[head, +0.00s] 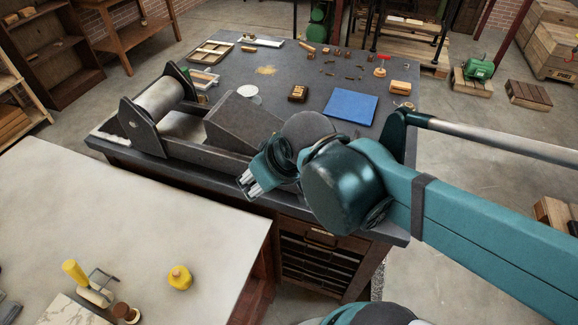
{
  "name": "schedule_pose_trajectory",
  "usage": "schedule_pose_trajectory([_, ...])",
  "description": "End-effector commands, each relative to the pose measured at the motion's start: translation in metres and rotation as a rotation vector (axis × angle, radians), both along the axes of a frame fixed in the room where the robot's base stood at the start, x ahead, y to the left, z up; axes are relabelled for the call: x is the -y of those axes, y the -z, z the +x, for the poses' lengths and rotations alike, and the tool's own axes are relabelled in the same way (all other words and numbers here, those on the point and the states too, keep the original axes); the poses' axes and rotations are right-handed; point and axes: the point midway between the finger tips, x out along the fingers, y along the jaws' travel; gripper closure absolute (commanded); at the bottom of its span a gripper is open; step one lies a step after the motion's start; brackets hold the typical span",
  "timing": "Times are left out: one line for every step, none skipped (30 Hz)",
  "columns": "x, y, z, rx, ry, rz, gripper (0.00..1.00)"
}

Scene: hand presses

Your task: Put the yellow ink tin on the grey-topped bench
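The yellow ink tin (179,277) is a small, round, yellow thing with a darker mark on top. It stands alone on the pale bench (120,190) at lower left, near that bench's right side. The grey-topped bench (300,75) is behind it, with a dark grey top and drawers in its front. My gripper (249,188) is teal with pale fingertips. It hangs over the front edge of the grey-topped bench, up and to the right of the tin and well apart from it. Nothing shows between its fingers; their opening is too small to judge.
A press with a roller (158,101) fills the front left of the grey-topped bench. A blue sheet (350,106) and several small blocks lie behind my arm. A yellow-handled tool (75,271) and a brown knob (122,311) are left of the tin. The pale bench's middle is clear.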

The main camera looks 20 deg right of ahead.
Motion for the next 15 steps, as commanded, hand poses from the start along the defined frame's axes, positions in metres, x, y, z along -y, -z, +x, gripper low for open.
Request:
schedule_pose_trajectory([0.013, -0.005, -0.003, 0.009, 0.045, 0.006, 0.52])
schedule_pose_trajectory([0.020, -0.008, -0.004, 0.016, 0.070, 0.009, 0.52])
schedule_pose_trajectory([0.028, -0.011, -0.005, 0.023, 0.102, 0.012, 0.52])
schedule_pose_trajectory([0.033, -0.013, -0.007, 0.028, 0.124, 0.015, 0.52])
schedule_pose_trajectory([0.039, -0.016, -0.008, 0.033, 0.144, 0.018, 0.52])
schedule_pose_trajectory([0.045, -0.018, -0.009, 0.040, 0.169, 0.023, 0.52])
schedule_pose_trajectory([0.049, -0.020, -0.010, 0.045, 0.185, 0.025, 0.52])
schedule_pose_trajectory([0.053, -0.022, -0.011, 0.049, 0.199, 0.027, 0.52])
schedule_pose_trajectory([0.057, -0.024, -0.012, 0.053, 0.216, 0.029, 0.52])
schedule_pose_trajectory([0.060, -0.025, -0.013, 0.055, 0.226, 0.031, 0.52])
schedule_pose_trajectory([0.062, -0.026, -0.014, 0.057, 0.234, 0.032, 0.52])
schedule_pose_trajectory([0.064, -0.027, -0.014, 0.060, 0.243, 0.033, 0.52])
schedule_pose_trajectory([0.065, -0.028, -0.015, 0.061, 0.248, 0.033, 0.52])
schedule_pose_trajectory([0.066, -0.028, -0.015, 0.062, 0.252, 0.034, 0.52])
schedule_pose_trajectory([0.067, -0.028, -0.015, 0.063, 0.255, 0.035, 0.52])
